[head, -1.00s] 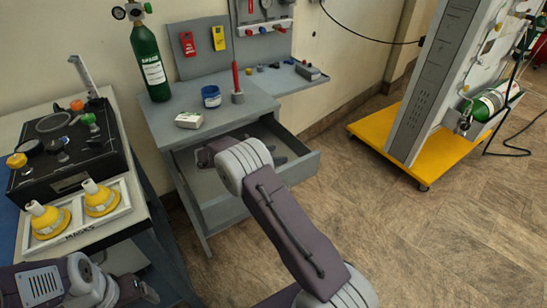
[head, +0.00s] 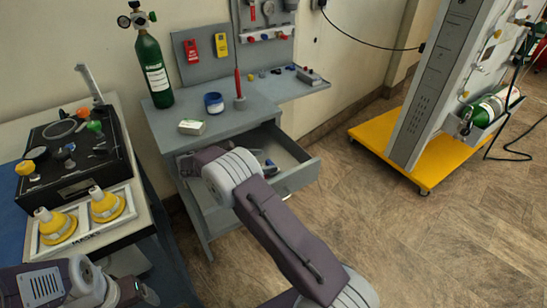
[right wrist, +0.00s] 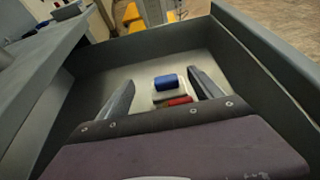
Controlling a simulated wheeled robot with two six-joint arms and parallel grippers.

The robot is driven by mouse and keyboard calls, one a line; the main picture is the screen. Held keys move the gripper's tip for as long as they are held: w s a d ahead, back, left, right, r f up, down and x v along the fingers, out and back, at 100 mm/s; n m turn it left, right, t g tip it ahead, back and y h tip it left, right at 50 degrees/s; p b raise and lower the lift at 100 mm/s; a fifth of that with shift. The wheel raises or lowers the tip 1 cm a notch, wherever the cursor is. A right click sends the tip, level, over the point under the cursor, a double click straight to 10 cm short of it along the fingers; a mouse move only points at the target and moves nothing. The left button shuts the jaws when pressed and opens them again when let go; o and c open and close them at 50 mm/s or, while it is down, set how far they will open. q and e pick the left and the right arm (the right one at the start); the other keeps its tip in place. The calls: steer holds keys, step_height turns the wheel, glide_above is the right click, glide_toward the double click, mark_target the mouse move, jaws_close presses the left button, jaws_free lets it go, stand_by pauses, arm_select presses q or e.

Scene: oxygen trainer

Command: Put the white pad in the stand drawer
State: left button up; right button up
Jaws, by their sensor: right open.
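A small white pad-like block (head: 191,127) lies on the front left of the grey stand's top (head: 240,118). The stand drawer (head: 297,178) is pulled open below it. My right gripper (right wrist: 160,78) is open and reaches into the drawer. In the right wrist view, a blue block (right wrist: 166,82), a red piece (right wrist: 179,101) and a pale flat piece under them lie on the drawer floor, between or just beyond the fingers. I cannot tell whether the fingers touch them. In the head view my arm hides much of the drawer. My left gripper (head: 135,290) is at the bottom left, its fingers unclear.
A blue jar (head: 213,103), a red-tipped rod (head: 238,85) and a green cylinder (head: 154,68) stand on the stand. The mask tray (head: 84,226) and black trainer box (head: 75,160) are on the left table. The floor right of the drawer is clear.

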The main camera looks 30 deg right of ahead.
steer(key=p+v, duration=0.1)
steer(key=v, duration=0.5)
steer(key=shift+a+r, duration=0.15)
